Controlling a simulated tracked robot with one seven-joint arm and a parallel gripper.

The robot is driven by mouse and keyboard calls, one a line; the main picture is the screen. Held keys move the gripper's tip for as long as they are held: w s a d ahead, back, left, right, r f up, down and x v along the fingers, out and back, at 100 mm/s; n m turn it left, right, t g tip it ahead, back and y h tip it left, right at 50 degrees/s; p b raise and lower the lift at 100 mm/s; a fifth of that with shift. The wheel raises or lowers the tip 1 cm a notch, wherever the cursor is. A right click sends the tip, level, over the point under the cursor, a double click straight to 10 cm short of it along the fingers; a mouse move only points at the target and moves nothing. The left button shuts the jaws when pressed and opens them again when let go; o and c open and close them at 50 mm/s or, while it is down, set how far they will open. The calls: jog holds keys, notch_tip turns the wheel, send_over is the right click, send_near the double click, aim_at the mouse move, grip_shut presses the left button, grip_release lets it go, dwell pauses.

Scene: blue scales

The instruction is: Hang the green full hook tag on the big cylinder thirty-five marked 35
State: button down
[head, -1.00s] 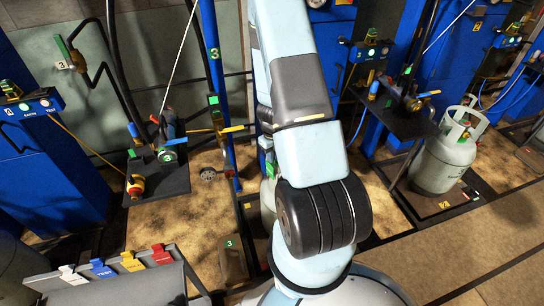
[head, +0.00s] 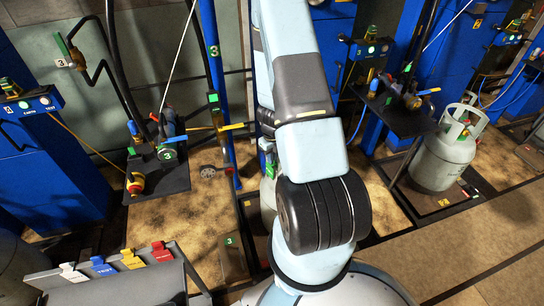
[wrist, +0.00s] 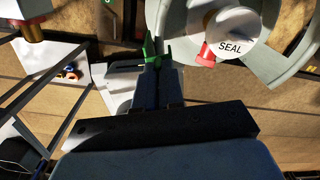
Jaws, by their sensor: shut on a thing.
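My gripper (wrist: 160,85) is shut on the green tag (wrist: 150,48) in the wrist view. The tag stands up beyond the fingertips, beside the grey collar of a cylinder (wrist: 170,18). I cannot tell whether the tag touches the collar. A white cap marked SEAL (wrist: 230,38) and a red part (wrist: 206,54) sit inside the collar. In the head view my arm hides most of this cylinder (head: 268,192) and the gripper. No mark 35 is readable.
A rack (head: 120,285) at lower left holds white, blue, yellow and red tags. A black shelf (head: 160,182) with valves stands left of my arm. Another grey cylinder (head: 442,160) stands at the right on a scale. Hoses and blue columns crowd the back.

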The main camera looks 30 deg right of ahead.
jog(key=shift+f, duration=0.4)
jog(key=shift+f, duration=0.65)
jog(key=c, duration=1.2)
grip_release()
jog(key=shift+r, duration=3.8)
